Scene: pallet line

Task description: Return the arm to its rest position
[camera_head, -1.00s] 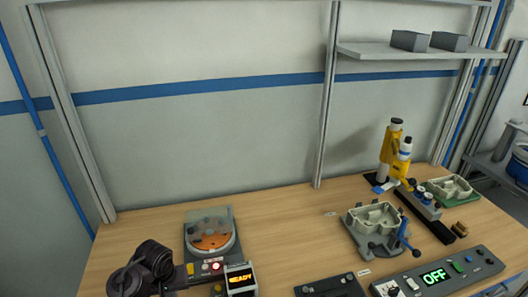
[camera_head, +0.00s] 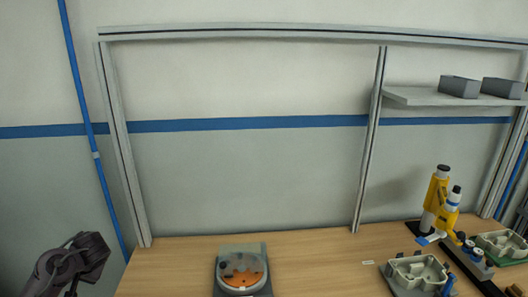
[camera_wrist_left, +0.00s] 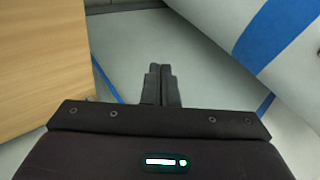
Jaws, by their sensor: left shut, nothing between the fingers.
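My left arm shows at the lower left of the head view, beside the left end of the wooden table (camera_head: 190,262). In the left wrist view my left gripper (camera_wrist_left: 161,72) has its two dark fingers together with nothing between them. It points at the bare floor and the wall base, with the table's side (camera_wrist_left: 40,60) at the left. My right gripper is in neither view.
A round device with an orange disc (camera_head: 242,272) stands on the table. A yellow tool (camera_head: 437,200) and grey housings (camera_head: 417,272) are at the right. A shelf (camera_head: 425,96) holds two grey boxes. A frame post (camera_head: 118,150) rises at the left.

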